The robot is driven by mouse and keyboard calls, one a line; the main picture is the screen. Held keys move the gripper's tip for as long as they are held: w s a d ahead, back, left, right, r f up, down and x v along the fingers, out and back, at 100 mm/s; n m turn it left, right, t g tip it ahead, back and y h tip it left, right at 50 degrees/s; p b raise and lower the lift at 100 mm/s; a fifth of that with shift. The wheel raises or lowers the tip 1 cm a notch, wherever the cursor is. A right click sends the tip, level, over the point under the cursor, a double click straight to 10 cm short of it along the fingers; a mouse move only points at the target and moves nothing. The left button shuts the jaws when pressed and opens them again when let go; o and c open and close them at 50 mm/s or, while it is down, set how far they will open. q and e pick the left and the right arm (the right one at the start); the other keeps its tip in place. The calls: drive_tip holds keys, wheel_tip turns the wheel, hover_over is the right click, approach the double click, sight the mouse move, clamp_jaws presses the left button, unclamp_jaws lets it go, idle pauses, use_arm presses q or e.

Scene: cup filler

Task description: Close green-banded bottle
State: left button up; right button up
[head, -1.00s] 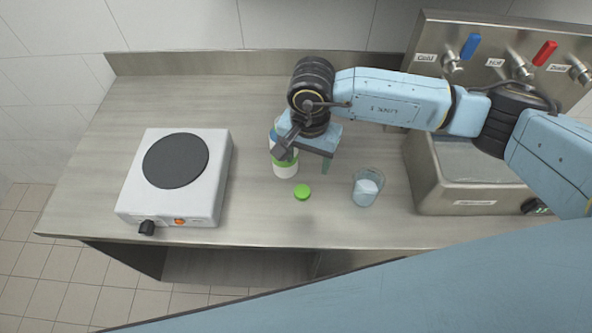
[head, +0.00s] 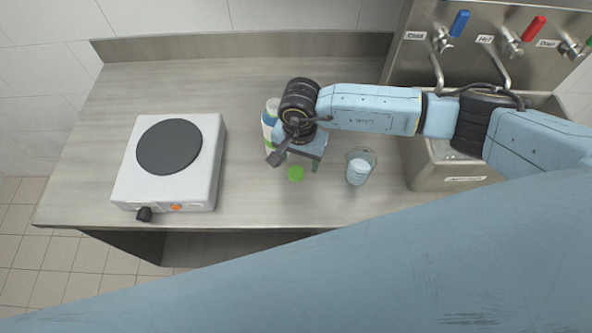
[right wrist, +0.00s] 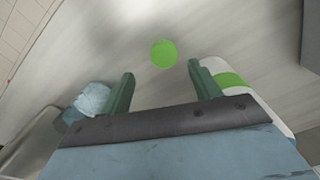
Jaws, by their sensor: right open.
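A white bottle (head: 269,121) stands on the counter, partly hidden behind my right gripper and arm in the head view. Its green band (right wrist: 229,80) shows in the right wrist view, beside and outside the right-hand finger. A round green cap (head: 296,173) lies flat on the counter in front of the bottle. The cap also shows in the right wrist view (right wrist: 164,53), ahead of the gap between the fingers. My right gripper (head: 294,163) is open and empty, pointing down over the counter close to the cap. My left gripper is not in view.
A glass (head: 359,167) with pale contents stands right of the cap. A white hot plate (head: 206,181) is at the left. A steel sink unit (head: 423,169) with several taps is at the right. The counter between hot plate and bottle is clear.

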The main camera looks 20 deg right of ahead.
sight(296, 173)
drive_tip(key=shift+a+f+p, duration=0.25)
drive_tip(key=shift+f+p, duration=0.05)
drive_tip(key=shift+f, duration=0.75)
drive_tip(key=shift+a+f+p, duration=0.25)
drive_tip(key=shift+f, duration=1.3)
drive_tip(key=c, duration=1)
drive_tip(key=shift+c, duration=0.2)
wheel_tip(296, 173, up, 10)
drive_tip(key=b, duration=0.1)
